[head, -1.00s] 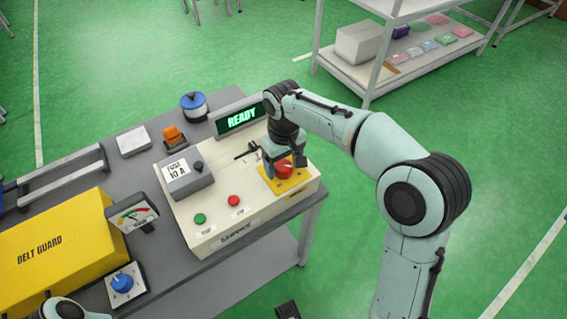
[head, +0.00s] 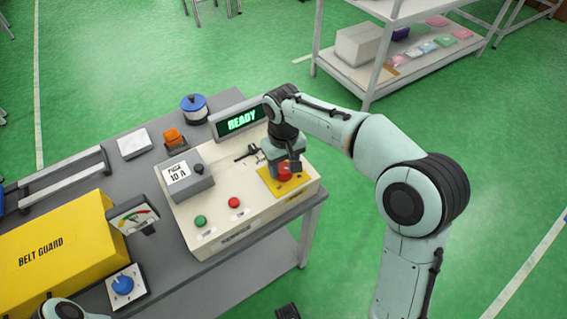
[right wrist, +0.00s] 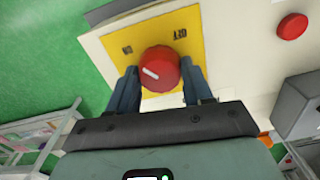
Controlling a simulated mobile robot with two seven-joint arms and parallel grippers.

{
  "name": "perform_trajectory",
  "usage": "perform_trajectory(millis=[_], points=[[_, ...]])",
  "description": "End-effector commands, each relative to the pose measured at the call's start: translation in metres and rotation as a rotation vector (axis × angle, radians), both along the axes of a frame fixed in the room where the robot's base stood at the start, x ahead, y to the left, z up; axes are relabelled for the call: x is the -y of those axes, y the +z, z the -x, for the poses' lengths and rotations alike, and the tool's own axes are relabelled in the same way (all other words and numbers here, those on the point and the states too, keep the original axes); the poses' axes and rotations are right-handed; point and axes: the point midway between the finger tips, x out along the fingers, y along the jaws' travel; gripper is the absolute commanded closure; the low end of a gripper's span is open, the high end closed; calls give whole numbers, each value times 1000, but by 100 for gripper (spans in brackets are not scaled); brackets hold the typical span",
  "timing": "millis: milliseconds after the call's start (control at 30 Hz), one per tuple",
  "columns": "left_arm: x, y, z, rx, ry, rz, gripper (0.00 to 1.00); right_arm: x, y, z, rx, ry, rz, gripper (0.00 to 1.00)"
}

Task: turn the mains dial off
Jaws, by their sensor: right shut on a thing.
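The mains dial (head: 285,172) is a red round knob on a yellow plate (head: 297,186) at the right end of the cream control box. In the right wrist view the dial (right wrist: 158,69) shows a short white pointer mark on its left side.
The cream box (head: 215,222) also carries a green button (head: 200,221), a red button (head: 234,202), a grey fuse block (head: 186,180) and a lit READY display (head: 241,120). A yellow belt guard (head: 52,241) and a blue dial (head: 123,285) are at the left.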

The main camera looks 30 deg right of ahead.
Motion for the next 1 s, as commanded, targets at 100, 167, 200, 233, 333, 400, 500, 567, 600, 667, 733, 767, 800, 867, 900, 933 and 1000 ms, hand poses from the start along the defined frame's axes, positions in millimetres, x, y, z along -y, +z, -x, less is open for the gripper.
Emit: perform_trajectory(millis=[100, 167, 200, 233, 333, 400, 500, 567, 600, 667, 733, 767, 800, 867, 900, 933, 1000], points=[[0, 6, -2, 2, 0, 0, 100, 0, 2, 0, -1, -87, 0, 80], [0, 9, -2, 3, 0, 0, 100, 0, 2, 0, -1, -139, 0, 80], [0, 10, -3, 3, 0, 0, 100, 0, 2, 0, -1, -175, 1, 80], [0, 12, -3, 4, 0, 0, 100, 0, 2, 0, -1, -204, 1, 80], [0, 16, -5, 6, 0, 0, 100, 0, 2, 0, 0, -299, 0, 80], [0, 18, -5, 7, 0, 0, 100, 0, 2, 0, 0, -366, 1, 80], [0, 21, -6, 8, -1, 0, 100, 0, 2, 0, 0, -461, 1, 80], [0, 23, -7, 9, 0, 0, 100, 0, 2, 0, 1, -518, 1, 80], [0, 25, -7, 9, 0, 0, 100, 0, 2, 0, 1, -555, 0, 80], [0, 26, -8, 10, 0, 0, 100, 0, 2, 0, 1, -612, 0, 80], [0, 28, -9, 11, 0, -1, 100, 0, 2, 0, 1, -679, 1, 80], [0, 29, -9, 11, -1, 0, 100, 0, 2, 0, 0, -707, 1, 80], [0, 30, -10, 11, 0, 1, 100, 0, 2, 0, 1, -745, 1, 80], [0, 32, -10, 12, 0, 0, 100, 0, 2, 0, 1, -802, 0, 80], [0, 33, -10, 12, 0, 0, 100, 0, 2, 0, 1, -840, 0, 80], [0, 33, -11, 13, 0, 0, 100, 0, 2, 0, 1, -869, 0, 80], [0, 35, -11, 13, 0, 0, 100, 0, 2, 0, 1, -936, 0, 80]])
